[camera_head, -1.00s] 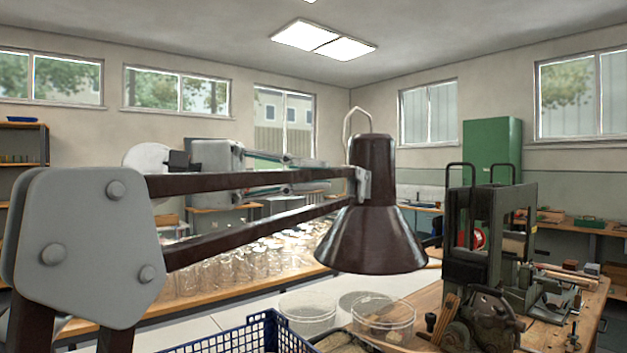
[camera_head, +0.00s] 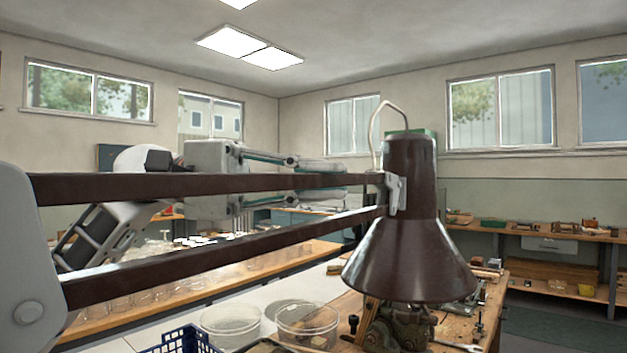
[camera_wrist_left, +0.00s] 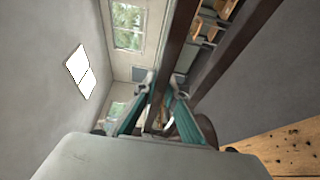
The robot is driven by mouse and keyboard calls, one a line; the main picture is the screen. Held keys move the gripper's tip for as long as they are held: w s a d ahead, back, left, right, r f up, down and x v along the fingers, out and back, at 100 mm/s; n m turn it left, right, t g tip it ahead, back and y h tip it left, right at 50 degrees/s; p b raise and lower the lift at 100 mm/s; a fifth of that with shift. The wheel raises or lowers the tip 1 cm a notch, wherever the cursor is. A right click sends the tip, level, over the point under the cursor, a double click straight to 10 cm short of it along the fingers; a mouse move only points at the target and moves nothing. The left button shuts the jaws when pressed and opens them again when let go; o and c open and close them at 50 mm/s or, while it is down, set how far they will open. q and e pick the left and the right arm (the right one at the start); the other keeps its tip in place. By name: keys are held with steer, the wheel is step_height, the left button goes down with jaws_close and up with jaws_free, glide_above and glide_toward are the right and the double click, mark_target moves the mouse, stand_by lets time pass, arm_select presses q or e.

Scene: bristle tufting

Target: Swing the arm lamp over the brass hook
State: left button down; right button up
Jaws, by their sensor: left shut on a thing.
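The arm lamp has a dark brown cone shade (camera_head: 410,262) hanging over the workbench at centre right. A thin wire loop stands on top of it. Its two dark parallel bars (camera_head: 205,184) run left to a grey joint plate (camera_head: 28,290). My left gripper (camera_head: 335,180) reaches in from the left, behind the bars and close to the shade. In the left wrist view its teal fingers (camera_wrist_left: 155,118) are shut around a dark lamp bar (camera_wrist_left: 172,70). The exact contact is partly hidden by the bars. I cannot make out the brass hook. My right gripper is not in view.
The wooden workbench (camera_head: 338,308) carries a machine (camera_head: 395,328) under the shade, partly hidden by it. Clear round dishes (camera_head: 306,322) and a blue crate (camera_head: 182,340) are at the front. Glass jars (camera_head: 140,292) line a bench behind. Open floor (camera_head: 560,330) lies right of the workbench.

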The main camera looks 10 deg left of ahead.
arm_select(q)
steer(key=c, duration=2.1)
jaws_free()
steer(key=shift+a, duration=0.15)
steer(key=a, duration=0.4)
steer(key=w+a, duration=0.1)
steer(key=a, duration=0.6)
steer(key=shift+w+a, duration=0.35)
